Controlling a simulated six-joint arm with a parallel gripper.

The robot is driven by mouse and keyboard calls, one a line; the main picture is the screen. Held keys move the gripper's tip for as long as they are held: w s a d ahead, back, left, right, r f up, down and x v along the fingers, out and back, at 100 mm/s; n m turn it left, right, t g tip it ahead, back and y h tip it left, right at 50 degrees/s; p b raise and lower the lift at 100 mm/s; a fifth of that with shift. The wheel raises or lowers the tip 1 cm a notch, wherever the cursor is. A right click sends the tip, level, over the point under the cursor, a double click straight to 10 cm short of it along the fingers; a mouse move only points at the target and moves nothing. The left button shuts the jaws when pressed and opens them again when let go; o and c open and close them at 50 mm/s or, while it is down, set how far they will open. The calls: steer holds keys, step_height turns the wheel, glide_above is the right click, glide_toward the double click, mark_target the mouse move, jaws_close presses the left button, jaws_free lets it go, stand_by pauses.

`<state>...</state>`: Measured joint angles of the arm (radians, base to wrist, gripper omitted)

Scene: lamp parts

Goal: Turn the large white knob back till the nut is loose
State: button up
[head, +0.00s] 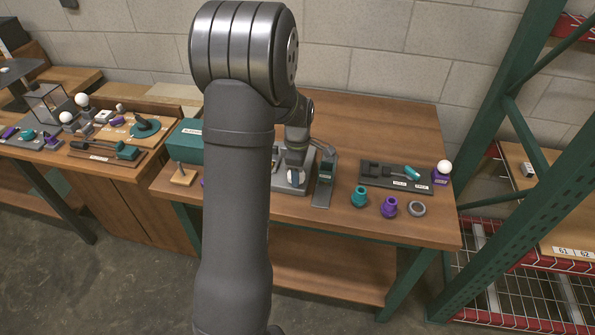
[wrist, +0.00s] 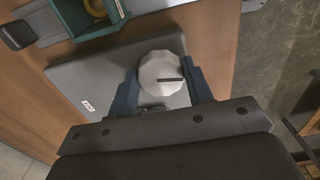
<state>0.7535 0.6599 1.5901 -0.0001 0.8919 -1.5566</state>
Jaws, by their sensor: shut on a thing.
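The large white knob (wrist: 162,78) is faceted, with a dark slot-like mark on its face. In the wrist view it sits between the two fingers of my gripper (wrist: 163,88), which are shut on it. The knob is on a grey plate-like base (wrist: 90,72) with a small white label. In the head view the knob (head: 294,177) shows small and pale below my gripper (head: 296,160), at the front of the grey fixture. I cannot see a nut in either view, so I cannot tell how tight it is.
A teal part (head: 359,196), a purple part (head: 389,207) and a grey ring (head: 417,209) stand on the table right of the fixture. A dark tray (head: 375,180) lies behind them. A teal box (head: 184,142) stands left. My arm hides the table's middle left.

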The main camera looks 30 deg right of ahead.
steer(key=shift+n, duration=0.4)
steer(key=o, duration=1)
steer(key=shift+r, duration=0.1)
step_height(320, 180, up, 17)
steer(key=shift+r, duration=0.2)
step_height(320, 180, down, 18)
steer(key=shift+r, duration=0.2)
stand_by(0.7)
